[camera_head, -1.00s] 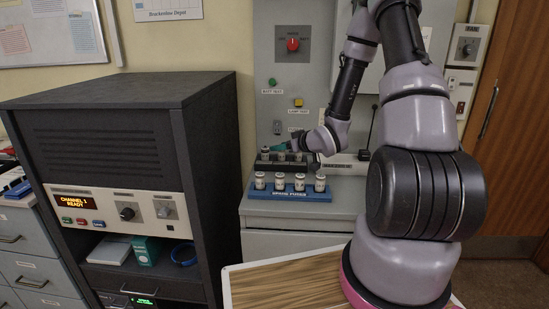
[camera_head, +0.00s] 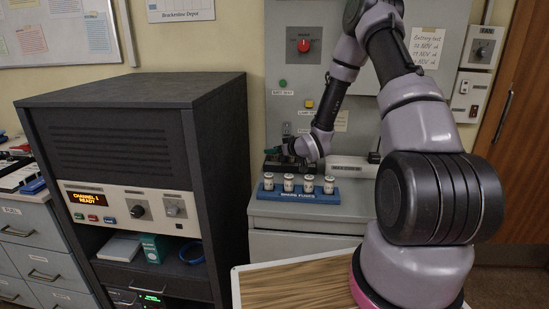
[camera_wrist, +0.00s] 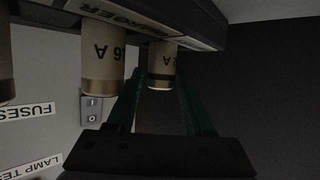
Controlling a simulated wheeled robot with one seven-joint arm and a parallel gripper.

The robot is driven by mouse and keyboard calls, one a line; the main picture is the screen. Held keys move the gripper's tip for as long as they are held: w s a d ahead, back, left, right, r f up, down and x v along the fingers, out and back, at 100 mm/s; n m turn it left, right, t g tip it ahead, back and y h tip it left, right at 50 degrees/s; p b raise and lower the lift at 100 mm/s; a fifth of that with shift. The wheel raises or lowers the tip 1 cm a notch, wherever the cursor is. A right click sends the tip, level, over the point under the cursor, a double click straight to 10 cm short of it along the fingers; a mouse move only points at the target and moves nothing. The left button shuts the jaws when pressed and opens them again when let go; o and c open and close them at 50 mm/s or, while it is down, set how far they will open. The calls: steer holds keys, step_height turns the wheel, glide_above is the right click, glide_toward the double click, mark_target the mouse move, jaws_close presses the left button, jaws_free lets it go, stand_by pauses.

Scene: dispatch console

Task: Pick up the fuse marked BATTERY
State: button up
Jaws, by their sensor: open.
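My gripper (camera_wrist: 155,90) is open, with dark green fingers. In the wrist view its fingertips lie either side of a cream fuse with a metal end cap (camera_wrist: 162,66); I cannot tell whether they touch it. In the head view my gripper (camera_head: 283,153) is at the dark fuse holder (camera_head: 271,166), largely hidden by my wrist.
A blue SPARE FUSES rack (camera_head: 345,194) with several fuses (camera_head: 289,183) stands in front of the holder. The grey panel behind carries a red knob (camera_head: 304,46), a green button and a yellow button (camera_head: 309,103). A dark equipment cabinet (camera_head: 130,125) stands at the left.

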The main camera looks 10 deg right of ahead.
jaws_close()
